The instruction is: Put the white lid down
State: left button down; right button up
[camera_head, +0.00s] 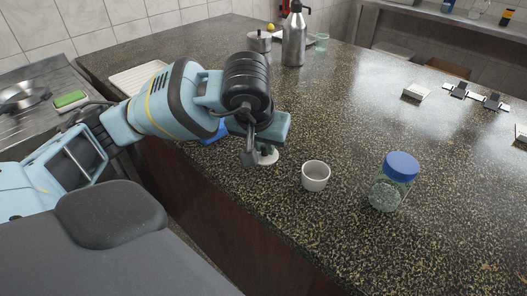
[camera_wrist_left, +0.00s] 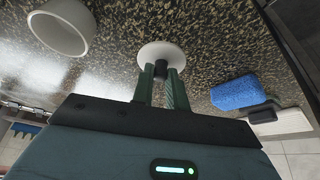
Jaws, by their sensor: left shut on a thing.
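The white lid (camera_head: 268,157) is at the counter's front edge, mostly hidden behind my left gripper (camera_head: 259,147) in the head view. In the left wrist view the lid (camera_wrist_left: 161,51) is a round white disc with a dark knob. There my left gripper (camera_wrist_left: 161,72) has its two green fingers shut on that knob. The lid is at or just over the dark speckled counter (camera_head: 330,120); I cannot tell whether it touches. A white cup (camera_head: 316,177) stands open to the right of the lid, apart from it. My right gripper is not in view.
A jar with a blue lid (camera_head: 390,183) stands right of the cup. A blue sponge (camera_wrist_left: 235,92) lies near my left gripper. A steel flask (camera_head: 294,40) and a small metal pot (camera_head: 259,41) stand at the back. The counter's middle is clear.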

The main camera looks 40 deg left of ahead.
aim_at(264, 154)
pick_arm(q)
notch_tip(264, 154, down, 2)
jog(key=shift+f, duration=0.2)
jog(key=shift+f, duration=0.3)
jog(key=c, duration=1.4)
grip_release()
jog(key=shift+r, duration=0.1)
